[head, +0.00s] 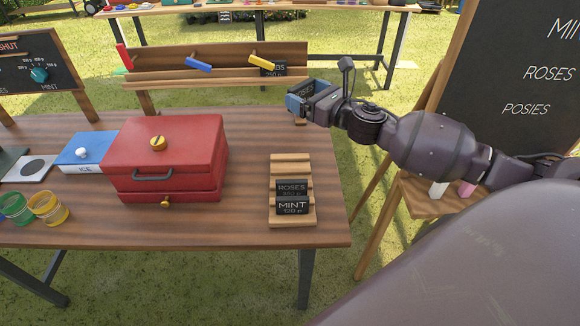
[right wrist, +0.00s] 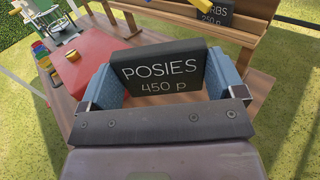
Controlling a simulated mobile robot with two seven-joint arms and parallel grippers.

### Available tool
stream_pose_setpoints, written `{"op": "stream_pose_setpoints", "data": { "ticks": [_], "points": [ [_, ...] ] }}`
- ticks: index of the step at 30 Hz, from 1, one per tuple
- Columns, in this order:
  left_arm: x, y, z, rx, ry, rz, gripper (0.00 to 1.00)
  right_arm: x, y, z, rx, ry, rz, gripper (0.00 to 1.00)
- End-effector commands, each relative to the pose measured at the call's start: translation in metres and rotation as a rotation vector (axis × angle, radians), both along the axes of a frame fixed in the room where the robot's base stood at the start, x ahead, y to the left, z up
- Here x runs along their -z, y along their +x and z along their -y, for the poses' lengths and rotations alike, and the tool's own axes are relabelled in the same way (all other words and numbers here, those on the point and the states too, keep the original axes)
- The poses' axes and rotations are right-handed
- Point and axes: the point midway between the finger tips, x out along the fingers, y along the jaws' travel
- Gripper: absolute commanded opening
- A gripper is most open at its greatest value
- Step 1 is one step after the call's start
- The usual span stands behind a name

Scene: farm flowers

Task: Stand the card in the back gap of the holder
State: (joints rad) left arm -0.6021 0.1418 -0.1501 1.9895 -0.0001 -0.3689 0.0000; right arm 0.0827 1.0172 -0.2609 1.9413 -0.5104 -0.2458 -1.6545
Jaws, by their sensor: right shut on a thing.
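The wooden card holder (head: 291,170) stands near the right end of the table. A black ROSES card (head: 292,187) and a black MINT card (head: 292,205) stand in its front gaps; its back part is empty. My right gripper (head: 301,97) is up above the table's far right corner, behind the holder and apart from it. It is shut on the black POSIES 450 p card (right wrist: 163,69), held between its blue fingers, lettering toward the wrist camera. In the head view the card is partly hidden by the gripper. My left gripper is not in view.
A wooden rack (head: 225,68) with coloured levers and another card (head: 272,68) is along the table's back. A chalkboard easel (head: 510,75) stands at right. Bare tabletop (head: 245,185) lies between box and holder.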

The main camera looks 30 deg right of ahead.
Motion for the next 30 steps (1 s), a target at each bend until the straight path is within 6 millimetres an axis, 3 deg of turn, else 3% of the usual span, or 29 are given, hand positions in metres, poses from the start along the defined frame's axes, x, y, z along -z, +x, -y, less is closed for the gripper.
{"op": "stream_pose_setpoints", "data": {
  "ticks": [5,15,21,25,30],
  "points": [
    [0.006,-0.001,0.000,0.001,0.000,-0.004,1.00,0.014,0.002,0.005,-0.006,0.007,-0.003,0.65],
    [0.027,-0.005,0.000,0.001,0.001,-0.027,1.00,0.089,0.002,0.005,-0.004,0.008,-0.005,0.65],
    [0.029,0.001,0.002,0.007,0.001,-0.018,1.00,0.130,0.002,0.005,-0.003,0.007,-0.005,0.65],
    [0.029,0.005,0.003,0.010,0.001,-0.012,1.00,0.147,0.002,0.005,-0.005,0.004,-0.003,0.65],
    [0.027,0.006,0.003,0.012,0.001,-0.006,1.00,0.154,0.002,0.005,-0.006,0.002,0.001,0.65]
  ]
}}
